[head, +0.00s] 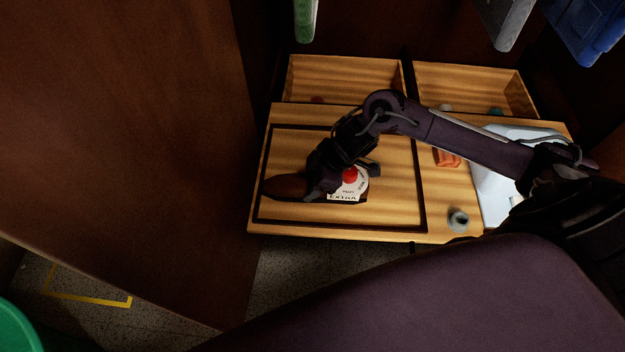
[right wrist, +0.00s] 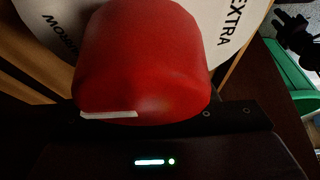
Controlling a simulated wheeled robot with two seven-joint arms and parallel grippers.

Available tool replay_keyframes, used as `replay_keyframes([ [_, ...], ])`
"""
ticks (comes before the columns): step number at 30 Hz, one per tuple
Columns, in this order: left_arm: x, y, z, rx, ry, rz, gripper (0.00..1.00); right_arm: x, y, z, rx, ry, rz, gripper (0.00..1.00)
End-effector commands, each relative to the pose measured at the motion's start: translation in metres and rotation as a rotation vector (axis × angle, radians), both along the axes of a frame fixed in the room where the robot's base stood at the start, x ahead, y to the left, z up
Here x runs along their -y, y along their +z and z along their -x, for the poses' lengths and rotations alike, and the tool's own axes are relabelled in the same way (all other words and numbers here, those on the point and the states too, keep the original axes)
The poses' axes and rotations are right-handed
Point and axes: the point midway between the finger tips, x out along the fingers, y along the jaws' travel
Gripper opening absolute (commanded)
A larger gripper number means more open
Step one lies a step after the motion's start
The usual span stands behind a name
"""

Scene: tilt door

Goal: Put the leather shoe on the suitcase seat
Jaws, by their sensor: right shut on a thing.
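The leather shoe (head: 284,187) is a dark brown rounded shape at the left of the wooden board. My right gripper (head: 316,187) is shut at its right end, and my own gripper hides part of the shoe. In the head view, a dark-outlined rectangle (head: 395,205) on the board appears to be the suitcase seat. The shoe is over its left part; whether it touches the wood is unclear. The right wrist view does not clearly show the shoe. My left gripper is not in the head view.
Beside the gripper are a red rounded thing (head: 349,175) and a white EXTRA plate (head: 347,196). The red thing also fills the right wrist view (right wrist: 145,60). A grey cup (head: 458,220), an orange block (head: 446,157) and a white panel (head: 492,190) are to the right. A brown panel (head: 120,130) stands left.

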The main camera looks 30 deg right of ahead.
Motion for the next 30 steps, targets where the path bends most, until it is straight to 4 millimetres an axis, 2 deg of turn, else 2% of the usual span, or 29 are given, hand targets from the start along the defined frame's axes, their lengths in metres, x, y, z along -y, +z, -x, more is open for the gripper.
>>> replay_keyframes([
  [1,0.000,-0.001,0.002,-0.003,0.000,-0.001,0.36,0.000,-0.001,0.000,0.001,0.000,0.000,0.07],
  [2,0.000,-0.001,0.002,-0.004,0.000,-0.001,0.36,0.000,-0.001,0.000,0.000,0.000,0.000,0.56],
  [6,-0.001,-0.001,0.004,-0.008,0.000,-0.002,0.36,0.000,-0.001,0.000,0.000,0.000,0.000,0.75],
  [17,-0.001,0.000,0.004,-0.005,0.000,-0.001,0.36,0.002,0.005,0.001,0.000,0.000,0.001,0.75],
  [22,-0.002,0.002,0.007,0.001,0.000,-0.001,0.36,0.013,0.029,0.007,0.001,0.000,0.004,0.75],
  [30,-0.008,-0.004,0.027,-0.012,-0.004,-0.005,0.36,0.034,0.080,0.020,0.000,0.000,0.004,0.75],
])
